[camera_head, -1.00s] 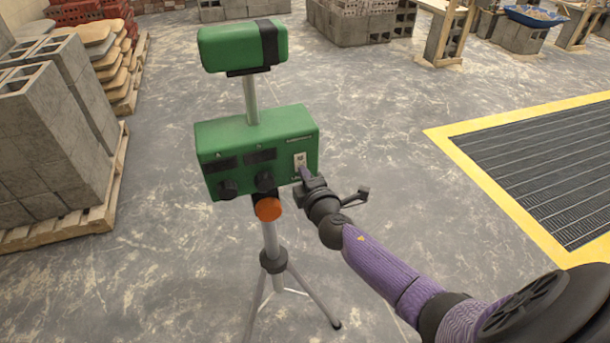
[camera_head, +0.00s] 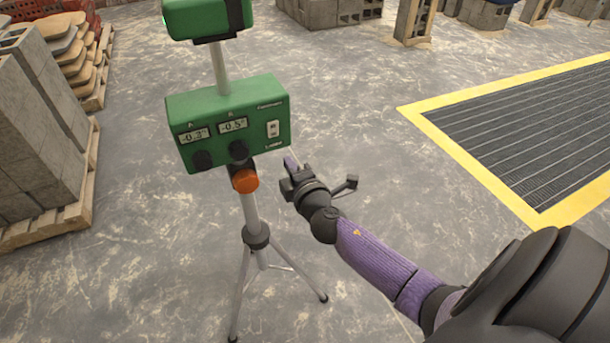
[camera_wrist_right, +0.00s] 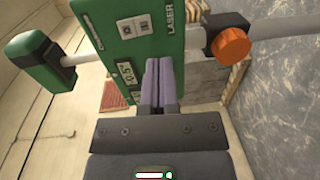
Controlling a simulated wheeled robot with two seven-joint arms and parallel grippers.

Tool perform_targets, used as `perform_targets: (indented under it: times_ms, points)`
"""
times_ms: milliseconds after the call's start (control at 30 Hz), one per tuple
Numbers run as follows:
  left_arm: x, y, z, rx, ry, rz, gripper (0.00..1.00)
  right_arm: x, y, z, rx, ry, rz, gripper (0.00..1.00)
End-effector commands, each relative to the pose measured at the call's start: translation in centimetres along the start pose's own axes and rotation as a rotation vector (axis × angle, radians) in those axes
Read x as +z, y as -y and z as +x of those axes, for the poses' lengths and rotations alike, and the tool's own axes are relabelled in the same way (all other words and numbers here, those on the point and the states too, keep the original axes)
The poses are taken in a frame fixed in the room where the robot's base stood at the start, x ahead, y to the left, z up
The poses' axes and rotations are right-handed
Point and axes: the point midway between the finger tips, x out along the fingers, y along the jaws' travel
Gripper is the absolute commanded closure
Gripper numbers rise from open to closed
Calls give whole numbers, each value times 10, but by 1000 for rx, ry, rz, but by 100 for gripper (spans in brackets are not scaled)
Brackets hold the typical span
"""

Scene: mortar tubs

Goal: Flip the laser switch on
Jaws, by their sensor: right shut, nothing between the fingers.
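A green laser level box (camera_head: 228,122) stands on a tripod, with two lit displays reading about -0.3° and -0.5° and two dark knobs below them. The white laser switch (camera_head: 273,129) is at the right of its front face, above the label "LASER". My right gripper (camera_head: 289,161) is shut and empty, in front of the box, below and right of the switch. It looks apart from the switch. In the right wrist view its purple fingers (camera_wrist_right: 159,66) are together. My left gripper is not in view.
An orange knob (camera_head: 245,181) and the tripod legs (camera_head: 249,240) are below the box. A green laser head (camera_head: 205,17) tops the post. Grey blocks on a pallet (camera_head: 45,226) stand left. A yellow-edged grate (camera_head: 540,135) lies right. Floor around the tripod is clear.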

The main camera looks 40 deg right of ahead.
Motion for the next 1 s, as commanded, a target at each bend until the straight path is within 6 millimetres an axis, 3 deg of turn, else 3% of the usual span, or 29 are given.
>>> perform_targets:
  times_ms: [200,400,900,967,1000]
  points:
    - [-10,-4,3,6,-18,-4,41,0,10,-42,-3,0,1,100]
    - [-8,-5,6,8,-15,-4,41,0,14,-63,-1,0,1,100]
    - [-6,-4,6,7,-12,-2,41,0,15,-66,-3,1,1,100]
    - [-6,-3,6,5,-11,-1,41,1,26,-66,-33,4,20,100]
    - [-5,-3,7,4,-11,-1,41,2,44,-68,-82,11,50,100]
